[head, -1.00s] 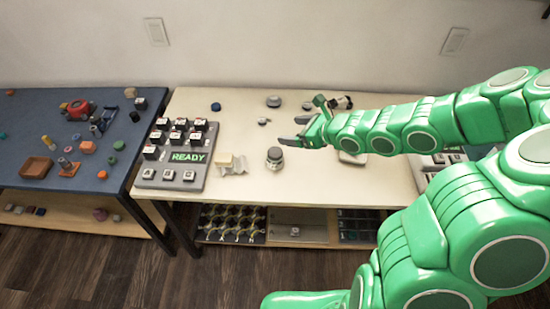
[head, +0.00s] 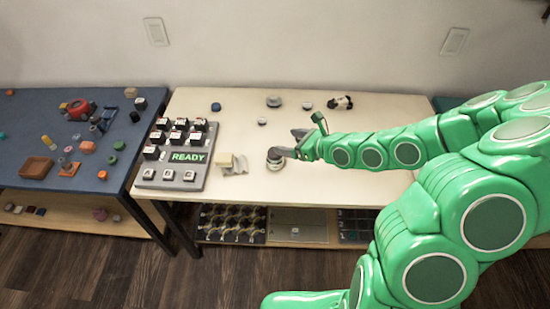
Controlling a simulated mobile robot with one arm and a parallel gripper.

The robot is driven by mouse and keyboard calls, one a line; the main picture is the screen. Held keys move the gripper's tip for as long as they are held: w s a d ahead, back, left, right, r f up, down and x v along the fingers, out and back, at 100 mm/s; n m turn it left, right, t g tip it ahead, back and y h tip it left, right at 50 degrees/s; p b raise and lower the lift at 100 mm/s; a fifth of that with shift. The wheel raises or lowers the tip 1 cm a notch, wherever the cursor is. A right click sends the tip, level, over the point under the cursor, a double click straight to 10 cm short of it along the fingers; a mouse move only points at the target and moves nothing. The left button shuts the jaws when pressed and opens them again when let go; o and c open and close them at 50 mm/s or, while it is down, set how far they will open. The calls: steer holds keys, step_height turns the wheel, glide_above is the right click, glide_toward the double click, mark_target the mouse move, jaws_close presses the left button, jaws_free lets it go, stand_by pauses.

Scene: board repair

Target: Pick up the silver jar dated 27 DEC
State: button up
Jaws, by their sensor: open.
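A small silver jar (head: 274,165) stands upright on the cream table in the head view, right of the cream block. Any date on it is too small to read. My gripper (head: 286,143) is open, its two dark fingers spread. The nearer finger overlaps the jar's dark top in the picture, and the farther finger is behind and to the right. I cannot tell whether the finger touches the jar.
A blue table (head: 60,120) with many small parts stands at the left.

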glide_toward(271, 153)
steer(key=shift+w+a+f, duration=0.35)
steer(key=shift+w+f, duration=0.4)
steer(key=shift+w+a+f, duration=0.3)
steer(key=shift+w+f, duration=0.45)
steer(key=shift+s+a+x, duration=0.1)
steer(key=shift+a+x, duration=0.05)
steer(key=shift+x, duration=1.3)
steer(key=shift+s+a+x, duration=0.1)
steer(key=shift+s+x, duration=0.05)
steer(key=shift+x, duration=2.2)
steer(key=shift+r, duration=0.2)
